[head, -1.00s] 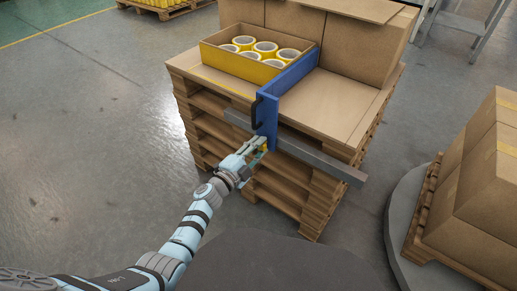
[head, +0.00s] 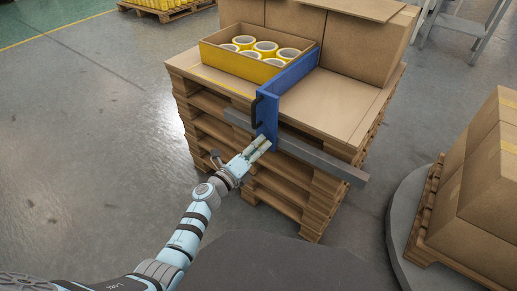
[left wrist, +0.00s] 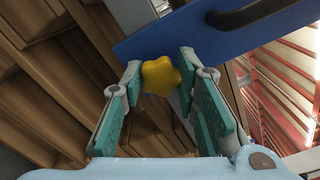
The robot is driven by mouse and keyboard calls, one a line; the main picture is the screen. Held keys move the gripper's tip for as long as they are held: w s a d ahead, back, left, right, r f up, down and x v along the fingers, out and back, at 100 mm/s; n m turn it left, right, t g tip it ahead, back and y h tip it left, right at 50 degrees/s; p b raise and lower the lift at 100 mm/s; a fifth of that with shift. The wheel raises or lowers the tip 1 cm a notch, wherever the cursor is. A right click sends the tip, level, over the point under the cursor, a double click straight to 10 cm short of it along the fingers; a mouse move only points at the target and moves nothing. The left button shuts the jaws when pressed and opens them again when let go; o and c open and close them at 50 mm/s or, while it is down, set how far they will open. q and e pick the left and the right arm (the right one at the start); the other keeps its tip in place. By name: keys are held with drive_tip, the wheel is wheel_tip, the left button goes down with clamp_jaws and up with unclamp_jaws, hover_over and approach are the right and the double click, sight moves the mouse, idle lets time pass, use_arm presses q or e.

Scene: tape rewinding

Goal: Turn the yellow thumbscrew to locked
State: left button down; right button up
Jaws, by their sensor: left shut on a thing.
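The yellow thumbscrew (left wrist: 161,76) is a lobed knob below the blue plate (left wrist: 215,28) in the left wrist view. My left gripper (head: 264,143) reaches the lower front end of the blue fence (head: 268,122) in the head view. Its teal-padded fingers are shut on the thumbscrew, one on each side, at their tips. In the head view the fingers hide the thumbscrew. I cannot read any locked mark. My right gripper is not in view.
A grey rail (head: 320,165) runs along the front of the pallet stack (head: 276,193). A black handle (head: 255,111) sits on the fence. A yellow-fronted box (head: 240,66) of tape rolls stands left of the fence. Bare board lies to its right.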

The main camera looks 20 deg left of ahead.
use_arm(q)
drive_tip(key=shift+f+m, duration=0.1)
drive_tip(key=shift+m, duration=0.5)
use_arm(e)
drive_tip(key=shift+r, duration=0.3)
use_arm(q)
drive_tip(key=shift+m, duration=0.3)
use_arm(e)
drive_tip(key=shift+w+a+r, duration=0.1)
use_arm(q)
drive_tip(key=c, duration=1.2)
unclamp_jaws()
drive_tip(key=shift+c, duration=0.2)
drive_tip(key=v, duration=1.2)
